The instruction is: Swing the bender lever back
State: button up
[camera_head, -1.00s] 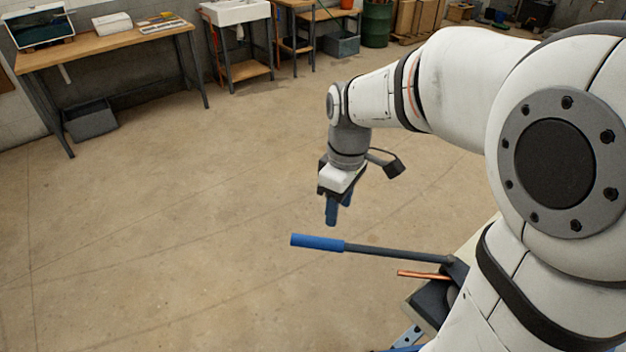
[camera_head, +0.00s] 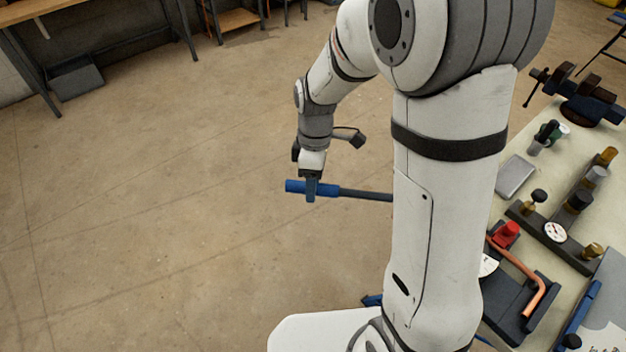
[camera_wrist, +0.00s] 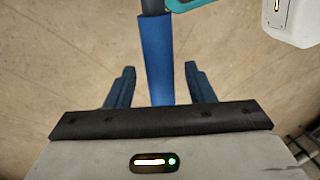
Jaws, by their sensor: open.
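The bender lever is a dark bar with a blue grip (camera_head: 325,188) and sticks out to the left from behind my arm in the head view. In the wrist view its blue grip (camera_wrist: 157,62) runs between the two blue fingers. My gripper (camera_head: 311,190) is at the grip, pointing down. In the wrist view my gripper (camera_wrist: 154,88) is open, with a gap on each side of the grip. The bender (camera_head: 520,290) shows partly at the lower right, with a bent copper tube (camera_head: 525,270) in it. My arm hides where the lever joins the bender.
The workbench (camera_head: 512,150) on the right carries a vise (camera_head: 580,98), a manifold with a gauge (camera_head: 555,231) and a grey box (camera_head: 515,177). A wooden table (camera_head: 85,15) stands at the far left. The floor around the lever's grip is clear.

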jog(key=shift+c, duration=0.3)
grip_shut()
dwell(0.3)
